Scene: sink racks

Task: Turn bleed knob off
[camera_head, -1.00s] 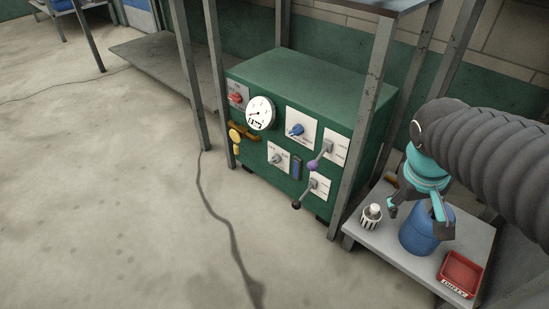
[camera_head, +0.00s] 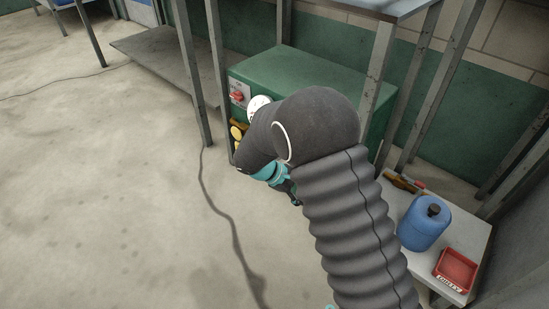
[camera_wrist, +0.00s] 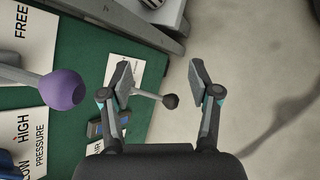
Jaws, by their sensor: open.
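My gripper (camera_wrist: 160,80) is open in the wrist view, pointing at the green control box. A lever with a black ball (camera_wrist: 170,101) shows between its spread fingers, and neither finger is clearly touching it. A lever with a purple ball (camera_wrist: 63,89) is left of the fingers, outside them. In the head view the green box (camera_head: 300,73) shows its top and left end, with a red knob (camera_head: 237,97) on a white plate. My arm hides most of the panel and nearly all of the gripper. I cannot tell which control is the bleed knob.
A white plate reading HIGH PRESSURE (camera_wrist: 25,140) and a blue switch (camera_wrist: 95,129) sit on the panel. Metal posts (camera_head: 378,75) stand around the box. A blue canister (camera_head: 423,225) and red tray (camera_head: 456,270) are on the table at right.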

